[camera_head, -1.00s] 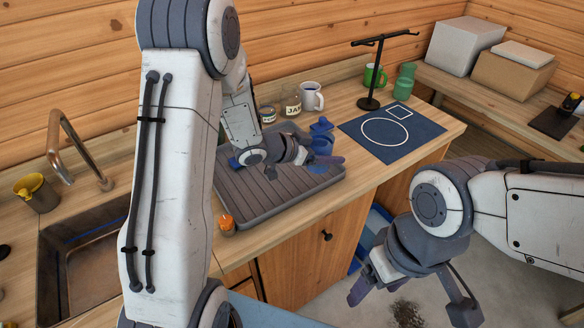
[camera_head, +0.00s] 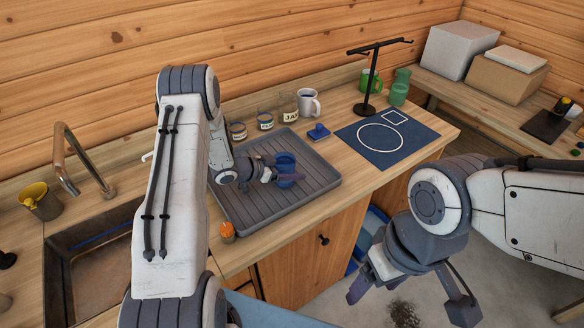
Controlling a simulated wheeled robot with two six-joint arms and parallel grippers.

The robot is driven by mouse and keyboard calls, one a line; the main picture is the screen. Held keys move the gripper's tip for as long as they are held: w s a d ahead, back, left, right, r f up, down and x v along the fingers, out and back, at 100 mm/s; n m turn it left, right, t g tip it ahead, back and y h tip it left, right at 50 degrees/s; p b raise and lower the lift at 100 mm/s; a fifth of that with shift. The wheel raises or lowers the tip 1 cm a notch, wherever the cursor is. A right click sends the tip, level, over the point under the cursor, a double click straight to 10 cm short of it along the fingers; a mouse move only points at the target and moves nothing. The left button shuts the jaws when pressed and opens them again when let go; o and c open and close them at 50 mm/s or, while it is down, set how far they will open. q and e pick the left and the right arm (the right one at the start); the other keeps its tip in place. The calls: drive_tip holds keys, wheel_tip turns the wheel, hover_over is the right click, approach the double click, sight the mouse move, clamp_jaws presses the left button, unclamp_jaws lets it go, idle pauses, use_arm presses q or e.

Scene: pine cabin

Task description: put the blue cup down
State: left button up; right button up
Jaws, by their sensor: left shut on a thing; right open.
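The blue cup (camera_head: 286,163) is upright over the right part of the grey ribbed drying tray (camera_head: 240,222). My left gripper (camera_head: 282,177) reaches in from the left and is shut on the cup, its fingers covering part of the cup's side. I cannot tell whether the cup's base touches the tray or is a little above it. My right gripper (camera_head: 411,294) is open and empty, in front of the counter at the lower right.
Jars (camera_head: 288,106) and a white mug (camera_head: 308,103) stand behind the tray, with a blue item (camera_head: 318,132) beside it. A dark blue mat (camera_head: 420,130) and black stand (camera_head: 368,85) are to the right.

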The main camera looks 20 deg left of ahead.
use_arm(q)
drive_tip(key=shift+f, duration=0.2)
drive_tip(key=o, duration=1.3)
drive_tip(key=shift+r, duration=0.2)
drive_tip(key=b+v, duration=0.2)
drive_tip(key=v, duration=0.8)
drive_tip(key=shift+s+a, duration=0.2)
drive_tip(key=shift+s, duration=0.05)
drive_tip(key=shift+b+v, duration=0.3)
drive_tip(key=shift+v, duration=0.45)
drive_tip(key=shift+d, duration=0.1)
drive_tip(key=shift+d, duration=0.1)
